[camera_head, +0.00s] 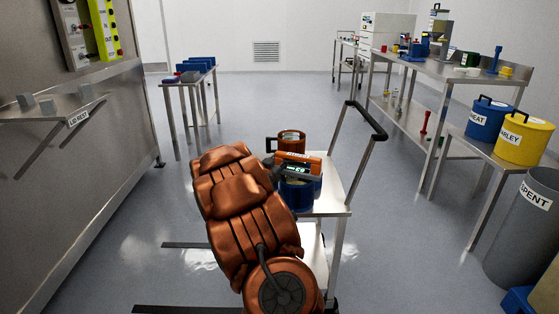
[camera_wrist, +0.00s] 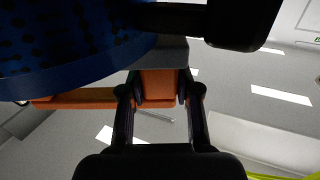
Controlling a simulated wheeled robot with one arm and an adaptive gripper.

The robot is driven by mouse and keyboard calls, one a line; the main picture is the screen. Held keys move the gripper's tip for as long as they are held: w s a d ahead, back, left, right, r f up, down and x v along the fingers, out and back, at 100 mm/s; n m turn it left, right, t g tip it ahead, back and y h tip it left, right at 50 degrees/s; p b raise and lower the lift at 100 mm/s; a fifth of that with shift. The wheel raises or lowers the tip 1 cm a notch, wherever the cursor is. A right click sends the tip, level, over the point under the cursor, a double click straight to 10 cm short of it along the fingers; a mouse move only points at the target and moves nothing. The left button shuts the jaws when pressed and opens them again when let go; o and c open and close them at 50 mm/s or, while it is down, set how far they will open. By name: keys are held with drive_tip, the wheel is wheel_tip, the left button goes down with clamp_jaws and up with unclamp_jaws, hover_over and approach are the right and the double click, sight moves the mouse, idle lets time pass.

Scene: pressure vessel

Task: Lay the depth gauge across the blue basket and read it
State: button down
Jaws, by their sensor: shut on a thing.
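The orange depth gauge (camera_head: 297,157) is at the top of the blue basket (camera_head: 299,195) on the cart, with a small dark display and green digits too small to read. My gripper (camera_head: 273,168) is at the gauge's left side, partly hidden by my arm. In the wrist view my fingers (camera_wrist: 159,92) are shut on the gauge's orange body (camera_wrist: 158,86), and its orange bar (camera_wrist: 78,98) runs left beside the dotted blue basket (camera_wrist: 75,35). I cannot tell whether the bar rests on the rim.
The cart (camera_head: 331,199) has a tall dark handle (camera_head: 367,119) at its right. A copper-coloured basket (camera_head: 291,141) stands behind the blue one. A steel vessel wall (camera_head: 80,175) is at left. A bench (camera_head: 447,70) and blue and yellow buckets (camera_head: 524,140) are at right.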

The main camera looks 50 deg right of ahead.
drive_tip(key=c, duration=0.7)
unclamp_jaws()
drive_tip(key=shift+c, duration=0.2)
drive_tip(key=shift+a, duration=0.15)
drive_tip(key=v, duration=1.2)
